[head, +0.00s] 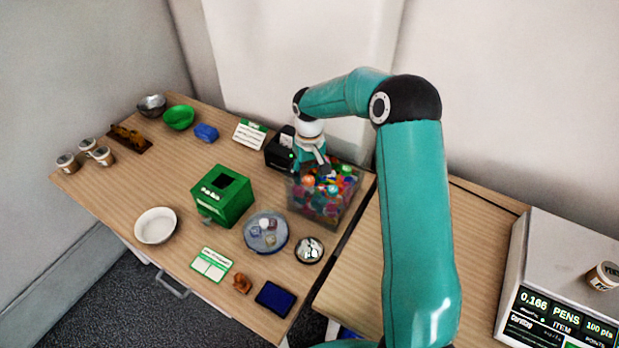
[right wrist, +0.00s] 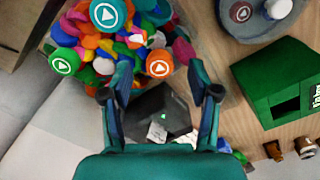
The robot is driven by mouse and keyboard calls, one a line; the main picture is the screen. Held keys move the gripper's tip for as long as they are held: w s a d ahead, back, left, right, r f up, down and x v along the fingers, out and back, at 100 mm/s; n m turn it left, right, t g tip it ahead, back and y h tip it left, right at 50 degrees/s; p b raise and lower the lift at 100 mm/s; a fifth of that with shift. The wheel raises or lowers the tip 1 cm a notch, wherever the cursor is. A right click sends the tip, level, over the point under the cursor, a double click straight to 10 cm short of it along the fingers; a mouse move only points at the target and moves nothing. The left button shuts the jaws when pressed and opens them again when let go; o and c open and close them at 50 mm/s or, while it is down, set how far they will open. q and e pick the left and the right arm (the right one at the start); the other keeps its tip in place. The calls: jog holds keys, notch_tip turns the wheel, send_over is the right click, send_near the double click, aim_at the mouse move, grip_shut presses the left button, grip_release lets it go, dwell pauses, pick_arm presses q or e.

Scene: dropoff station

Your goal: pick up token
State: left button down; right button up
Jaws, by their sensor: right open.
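The task's token could be any of several round caps with a white triangle mark. A teal token (right wrist: 107,13), a green token (right wrist: 65,61) and an orange token (right wrist: 158,64) lie on top of mixed colourful pieces in a clear bin (head: 318,216). My right gripper (head: 318,161) is over the back of this bin, pointing down. In the right wrist view its open, empty fingers (right wrist: 160,74) stand apart, with the orange token showing between their tips. I cannot tell whether they touch any piece. My left gripper is out of view.
A black device (head: 279,151) stands close behind the bin. A green box (head: 224,195) stands to its left. A round grey tray (head: 250,238) and a metal bowl (head: 309,249) are in front. A scale (head: 575,245) sits at the right.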

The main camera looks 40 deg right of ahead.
aim_at(309, 180)
notch_tip(309, 180, down, 2)
jog(key=shift+c, duration=0.2)
jog(key=c, duration=0.8)
jog(key=shift+r, duration=0.15)
jog(key=shift+r, duration=0.5)
notch_tip(309, 180, up, 19)
jog(key=b, duration=0.1)
